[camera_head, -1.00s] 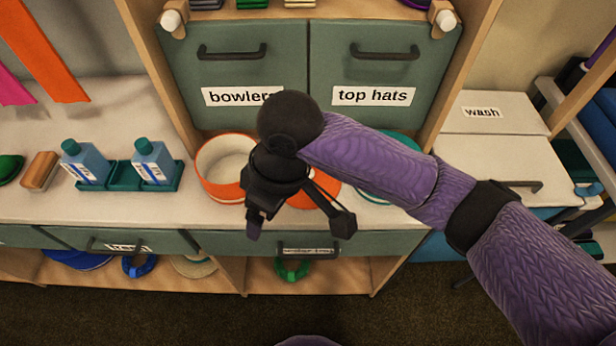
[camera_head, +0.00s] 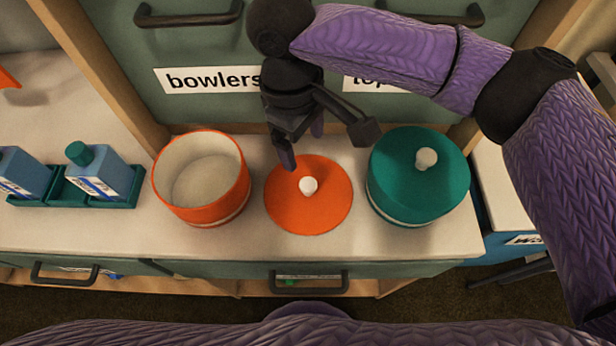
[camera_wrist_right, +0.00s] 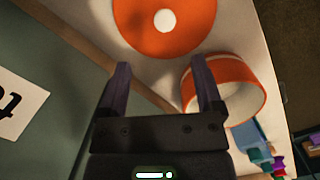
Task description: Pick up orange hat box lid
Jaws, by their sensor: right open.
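The orange hat box lid (camera_head: 290,212), a flat disc with a white knob, lies on the pale counter between two round boxes. It also shows in the right wrist view (camera_wrist_right: 190,38), beyond my fingertips. The open orange hat box (camera_head: 207,207) stands to its left, without a cover and pale inside. My right gripper (camera_head: 326,146) is above and behind the lid, open and empty, apart from the knob. In the right wrist view my right gripper's fingers (camera_wrist_right: 162,78) are spread, with the orange box (camera_wrist_right: 250,75) behind the right finger. My left gripper is out of view.
A teal box with a teal lid and pale knob (camera_head: 410,190) stands right of the orange lid. A teal tray (camera_head: 122,196) with blue bottles (camera_head: 103,172) is at left. Green cabinet doors (camera_head: 200,45) rise close behind. A drawer handle (camera_head: 309,283) sticks out below the counter's front edge.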

